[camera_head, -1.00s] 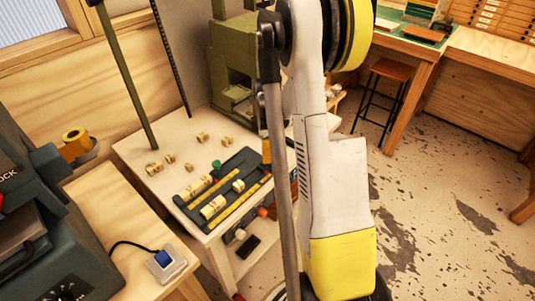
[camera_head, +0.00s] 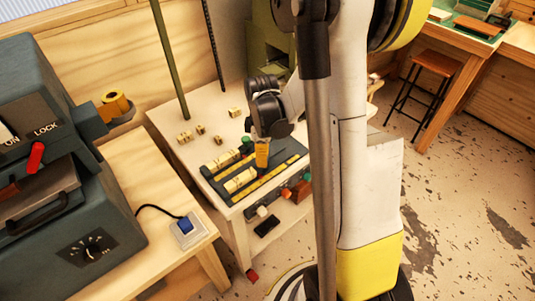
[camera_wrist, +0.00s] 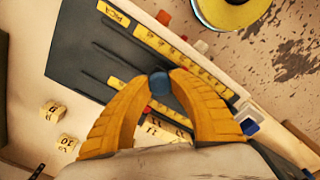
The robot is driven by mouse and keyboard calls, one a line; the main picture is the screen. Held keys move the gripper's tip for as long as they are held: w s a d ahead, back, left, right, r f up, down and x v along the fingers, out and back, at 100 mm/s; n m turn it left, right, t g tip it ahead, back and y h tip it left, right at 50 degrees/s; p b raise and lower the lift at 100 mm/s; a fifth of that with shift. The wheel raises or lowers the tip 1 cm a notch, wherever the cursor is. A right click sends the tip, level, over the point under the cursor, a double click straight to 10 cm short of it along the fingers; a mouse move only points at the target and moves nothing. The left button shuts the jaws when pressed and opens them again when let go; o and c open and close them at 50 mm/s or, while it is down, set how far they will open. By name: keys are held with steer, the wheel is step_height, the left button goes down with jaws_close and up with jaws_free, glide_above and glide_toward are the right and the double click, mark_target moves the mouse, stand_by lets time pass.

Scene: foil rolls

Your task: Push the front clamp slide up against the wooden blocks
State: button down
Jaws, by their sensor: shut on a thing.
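The dark tray (camera_head: 222,194) lies on the pale bench, with yellow rulers (camera_head: 262,184) along it. Two rows of pale wooden blocks sit on it, a front row (camera_head: 240,180) and a back row (camera_head: 222,161). My gripper (camera_head: 262,164) points down onto the tray, right of the front row. In the wrist view its yellow fingertips (camera_wrist: 160,76) are shut on a round blue knob (camera_wrist: 159,86), seemingly the front clamp slide's. Wooden blocks (camera_wrist: 160,129) show between the fingers. The slide's body is mostly hidden, and I cannot tell whether it touches the blocks.
Loose wooden blocks (camera_head: 185,138) stand on the bench behind the tray; some show in the wrist view (camera_wrist: 53,111). Coloured items (camera_head: 285,194) sit below the front edge. A grey machine (camera_head: 50,170) stands left.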

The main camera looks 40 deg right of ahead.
steer(key=c, duration=1.1)
jaws_free()
step_height(320, 180, up, 12)
steer(key=s+a+r+m+t, duration=0.3)
steer(key=s+a+m, duration=0.2)
steer(key=a, duration=0.2)
steer(key=s+a+r+m+t, duration=0.4)
steer(key=s+a+m, duration=0.1)
steer(key=a, duration=0.2)
steer(key=shift+s, duration=0.25)
